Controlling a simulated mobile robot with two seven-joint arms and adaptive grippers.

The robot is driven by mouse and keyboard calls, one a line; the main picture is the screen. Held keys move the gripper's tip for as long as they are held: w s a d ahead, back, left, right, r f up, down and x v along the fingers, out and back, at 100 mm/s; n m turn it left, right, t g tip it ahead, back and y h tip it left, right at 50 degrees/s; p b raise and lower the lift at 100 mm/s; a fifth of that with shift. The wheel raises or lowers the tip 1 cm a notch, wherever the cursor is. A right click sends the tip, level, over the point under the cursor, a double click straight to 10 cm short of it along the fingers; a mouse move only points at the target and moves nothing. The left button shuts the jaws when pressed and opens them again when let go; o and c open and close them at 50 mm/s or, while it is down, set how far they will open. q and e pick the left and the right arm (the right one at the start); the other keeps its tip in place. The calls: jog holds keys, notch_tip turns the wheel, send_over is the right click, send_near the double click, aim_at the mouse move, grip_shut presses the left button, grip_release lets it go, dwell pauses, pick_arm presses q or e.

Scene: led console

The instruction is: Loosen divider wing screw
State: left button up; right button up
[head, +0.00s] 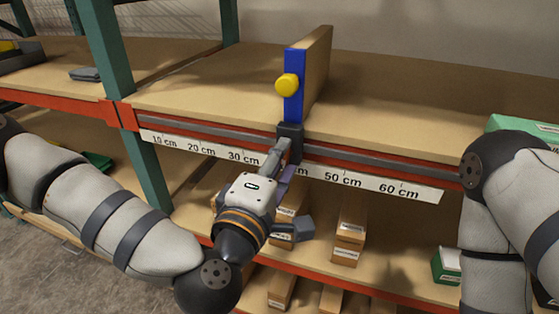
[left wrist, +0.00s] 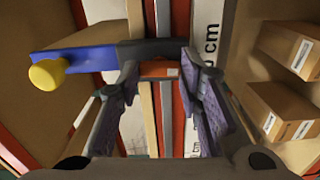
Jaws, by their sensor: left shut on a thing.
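The divider (head: 318,65) stands upright on the upper shelf, a brown panel with a blue front edge and a round yellow knob (head: 287,85). The yellow knob also shows at the left of the left wrist view (left wrist: 47,75). A dark clamp block (head: 290,130) joins the divider's foot to the shelf-front rail. My left gripper (head: 284,152) is at this block from below and in front, shut on it, its fingers (left wrist: 160,78) some way apart. My right gripper is out of view.
A scale strip (head: 343,178) marked in cm runs along the orange shelf beam, the clamp between the 30 and 50 marks. Small boxes (head: 349,230) stand on the shelf below. A teal post (head: 108,50) rises at left.

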pick_arm(q)
jog(key=shift+w+r+n+b, duration=0.1)
jog(key=shift+n+b, duration=0.75)
jog(key=shift+n, duration=8.35)
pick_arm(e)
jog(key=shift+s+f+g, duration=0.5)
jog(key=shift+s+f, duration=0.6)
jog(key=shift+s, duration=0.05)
pick_arm(q)
jog(key=o, duration=0.9)
jog(key=shift+o, duration=1.3)
jog(key=shift+d, duration=0.1)
